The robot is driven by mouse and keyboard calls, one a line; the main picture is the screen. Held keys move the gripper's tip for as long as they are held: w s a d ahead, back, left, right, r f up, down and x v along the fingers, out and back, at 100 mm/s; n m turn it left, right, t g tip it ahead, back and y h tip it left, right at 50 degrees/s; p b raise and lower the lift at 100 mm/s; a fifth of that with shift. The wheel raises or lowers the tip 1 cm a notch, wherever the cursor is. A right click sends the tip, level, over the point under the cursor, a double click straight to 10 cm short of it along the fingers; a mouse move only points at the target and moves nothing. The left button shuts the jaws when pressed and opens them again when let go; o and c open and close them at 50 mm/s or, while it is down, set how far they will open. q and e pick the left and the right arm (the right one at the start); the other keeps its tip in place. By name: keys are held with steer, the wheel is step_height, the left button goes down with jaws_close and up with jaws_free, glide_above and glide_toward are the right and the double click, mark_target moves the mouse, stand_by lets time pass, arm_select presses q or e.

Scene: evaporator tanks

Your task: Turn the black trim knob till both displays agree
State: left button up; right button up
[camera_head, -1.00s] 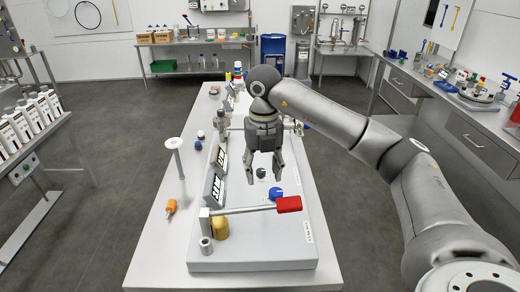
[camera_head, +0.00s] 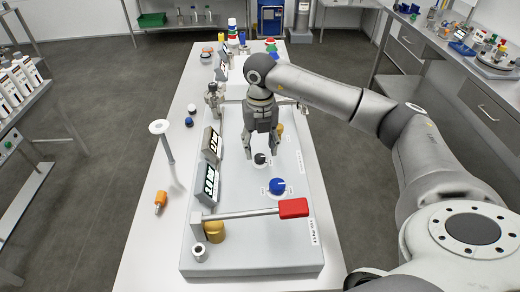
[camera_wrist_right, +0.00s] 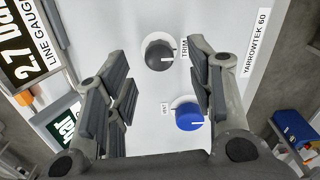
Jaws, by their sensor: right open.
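The black trim knob (camera_head: 261,158) sits on the pale panel. My right gripper (camera_head: 262,149) is open and points down over the knob, one finger to each side. In the wrist view the knob shows between the open fingers (camera_wrist_right: 157,62), apart from both. Two displays stand at the panel's left edge: a far one (camera_head: 212,145) and a near one (camera_head: 206,182). The wrist view shows a LINE GAUGE display (camera_wrist_right: 22,50) reading about 2.7, partly cut off. My left gripper is not in view.
A blue knob (camera_head: 277,187) sits just nearer than the black one.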

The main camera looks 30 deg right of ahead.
mark_target(260, 157)
step_height(260, 157, down, 3)
steer(key=shift+r, duration=0.1)
steer(key=shift+f+p, duration=0.2)
steer(key=shift+p, duration=0.1)
steer(key=shift+c, duration=1.2)
steer(key=c, duration=0.8)
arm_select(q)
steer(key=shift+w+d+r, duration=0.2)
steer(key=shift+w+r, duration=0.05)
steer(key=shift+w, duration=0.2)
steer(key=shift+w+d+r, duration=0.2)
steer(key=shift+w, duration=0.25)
